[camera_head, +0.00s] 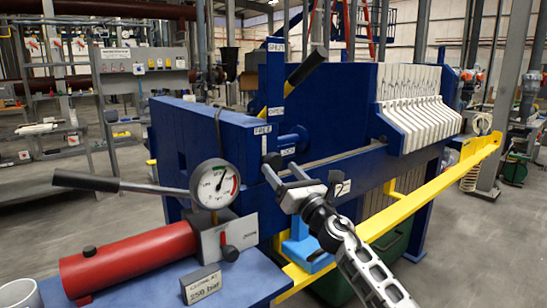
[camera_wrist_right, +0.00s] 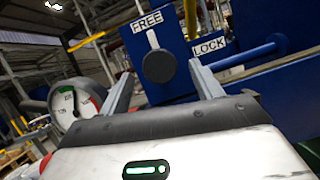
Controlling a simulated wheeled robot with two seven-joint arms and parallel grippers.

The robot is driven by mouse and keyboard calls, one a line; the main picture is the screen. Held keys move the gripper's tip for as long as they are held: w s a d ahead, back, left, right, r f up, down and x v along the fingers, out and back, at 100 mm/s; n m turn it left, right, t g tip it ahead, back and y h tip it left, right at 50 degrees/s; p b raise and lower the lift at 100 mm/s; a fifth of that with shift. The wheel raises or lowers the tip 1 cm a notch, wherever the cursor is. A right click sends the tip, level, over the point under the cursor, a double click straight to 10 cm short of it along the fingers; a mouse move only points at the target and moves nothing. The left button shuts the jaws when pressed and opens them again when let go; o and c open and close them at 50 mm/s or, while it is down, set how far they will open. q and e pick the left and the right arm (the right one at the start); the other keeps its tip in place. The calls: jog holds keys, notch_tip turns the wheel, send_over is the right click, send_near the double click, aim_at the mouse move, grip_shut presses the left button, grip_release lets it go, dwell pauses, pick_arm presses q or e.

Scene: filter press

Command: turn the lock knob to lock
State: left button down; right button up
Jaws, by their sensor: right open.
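The lock knob (camera_wrist_right: 158,66) is round and black, on a blue block. Its white pointer stands nearly upright, towards the FREE label (camera_wrist_right: 147,21). The LOCK label (camera_wrist_right: 210,46) is to the right of the knob. In the head view the knob (camera_head: 273,160) is partly behind my right gripper (camera_head: 279,169). The right gripper is open and empty. In the wrist view its two fingers (camera_wrist_right: 161,72) reach up on either side of the knob, with a gap showing at each side; I cannot tell whether the tips are level with it. My left gripper is not in view.
A pressure gauge (camera_head: 214,184), a black-handled lever (camera_head: 115,183) and a red cylinder (camera_head: 130,262) stand on the blue bench left of the gripper. A pressure sign (camera_head: 202,284) stands in front. The blue press with white plates (camera_head: 420,110) and a yellow rail (camera_head: 440,180) extend right.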

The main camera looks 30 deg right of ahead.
aim_at(276, 164)
jog(key=shift+x, duration=2.3)
jog(key=c, duration=1)
